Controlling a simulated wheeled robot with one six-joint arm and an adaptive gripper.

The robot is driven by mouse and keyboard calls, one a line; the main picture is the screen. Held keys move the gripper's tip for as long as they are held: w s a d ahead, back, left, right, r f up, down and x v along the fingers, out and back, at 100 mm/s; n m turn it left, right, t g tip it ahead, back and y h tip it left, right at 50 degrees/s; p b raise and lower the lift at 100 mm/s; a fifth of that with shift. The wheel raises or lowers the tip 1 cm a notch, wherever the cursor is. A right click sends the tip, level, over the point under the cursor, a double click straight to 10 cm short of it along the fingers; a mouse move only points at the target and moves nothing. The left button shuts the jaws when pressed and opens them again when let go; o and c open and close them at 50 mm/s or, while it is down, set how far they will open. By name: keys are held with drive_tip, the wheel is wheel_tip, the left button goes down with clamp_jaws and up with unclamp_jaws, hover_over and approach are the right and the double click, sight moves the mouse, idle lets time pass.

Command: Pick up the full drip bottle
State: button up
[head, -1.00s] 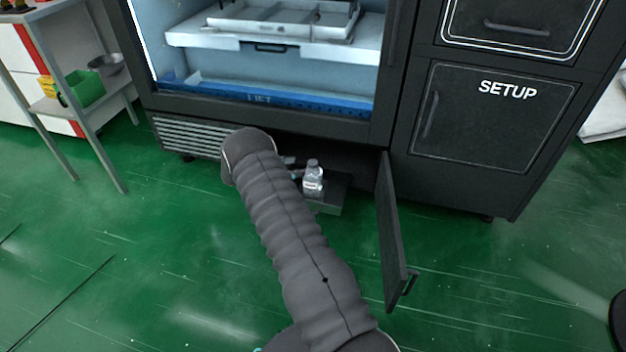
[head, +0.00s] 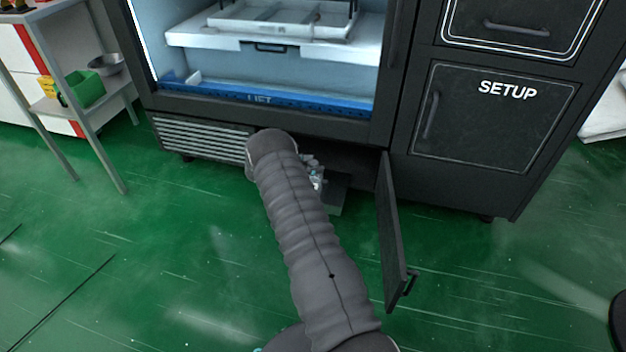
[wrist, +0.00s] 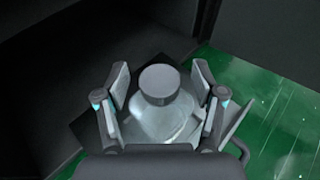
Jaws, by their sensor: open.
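The drip bottle (wrist: 160,112) is clear with a round grey cap, and in the wrist view it stands between the two fingers of my gripper (wrist: 160,92). The fingers are open, one on each side of the bottle. I cannot tell whether either finger touches it. In the head view, the bottle (head: 316,181) shows only in part, at the low opening of the machine, and my arm and gripper hide the rest of it. The liquid level cannot be made out.
The bottle is at a dark tray (head: 336,192) at the low compartment. An open door (head: 390,235) stands out to its right, with a handle at its lower edge. The black machine (head: 400,140) rises above. Green floor (head: 180,250) is clear in front.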

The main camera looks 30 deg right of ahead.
clamp_jaws()
drive_tip(key=shift+r, duration=0.1)
